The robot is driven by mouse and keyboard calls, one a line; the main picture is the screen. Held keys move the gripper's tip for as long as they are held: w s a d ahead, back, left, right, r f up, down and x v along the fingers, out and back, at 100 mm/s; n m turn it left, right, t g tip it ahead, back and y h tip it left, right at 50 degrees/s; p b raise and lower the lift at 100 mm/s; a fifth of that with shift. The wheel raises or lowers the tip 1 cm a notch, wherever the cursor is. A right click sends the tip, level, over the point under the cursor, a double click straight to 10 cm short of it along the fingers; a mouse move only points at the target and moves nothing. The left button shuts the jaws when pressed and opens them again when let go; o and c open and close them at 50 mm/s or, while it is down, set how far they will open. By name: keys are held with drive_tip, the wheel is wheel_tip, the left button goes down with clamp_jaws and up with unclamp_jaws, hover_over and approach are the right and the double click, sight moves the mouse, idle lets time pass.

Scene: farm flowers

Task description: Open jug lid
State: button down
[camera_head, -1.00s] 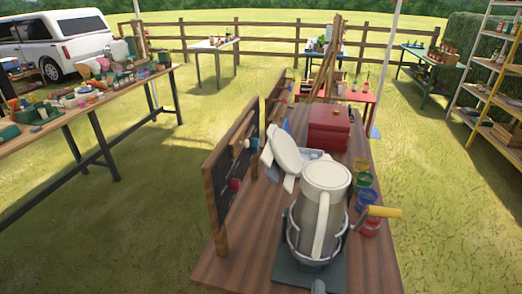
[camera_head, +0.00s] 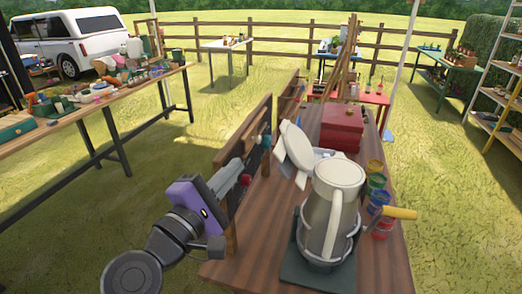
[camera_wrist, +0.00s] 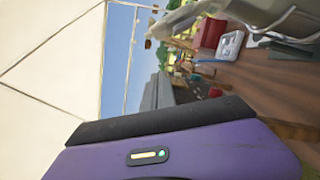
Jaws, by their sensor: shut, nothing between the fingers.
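The pale jug (camera_head: 333,220) stands upright on the wooden table in a grey metal holder over a dark green base. Its round cream lid (camera_head: 340,174) sits on top and looks closed. The jug's pale handle faces me. My gripper (camera_head: 232,176) is shut and empty, left of the jug beside the dark board; its fingertips are hard to make out. In the wrist view, my purple gripper body fills the bottom, and a pale grey shape, probably the jug (camera_wrist: 253,14), is cut off at the upper right.
A yellow grip (camera_head: 400,213) juts out right of the jug. Paint pots (camera_head: 376,186) stand beside it. A white round-topped object (camera_head: 297,146) and a red box (camera_head: 341,127) are behind. The dark board's wooden frame (camera_head: 231,240) edges the table's left side.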

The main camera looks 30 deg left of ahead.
sight(289, 138)
drive_tip(key=w+d+r+p, duration=0.2)
drive_tip(key=w+d+p, duration=0.1)
drive_tip(key=w, duration=0.7)
drive_tip(key=shift+w+d+r, duration=0.15)
drive_tip(key=shift+w+d, duration=0.15)
drive_tip(key=d+r+m, duration=0.1)
drive_tip(key=d+r+m+p, duration=0.1)
drive_tip(key=r+m, duration=0.1)
drive_tip(key=shift+w+d+m+g, duration=0.3)
drive_tip(key=shift+d+m+g, duration=0.1)
drive_tip(key=shift+d+r+m, duration=0.2)
drive_tip(key=shift+d+m, duration=0.2)
drive_tip(key=shift+m, duration=0.2)
drive_tip(key=shift+w+a, duration=0.1)
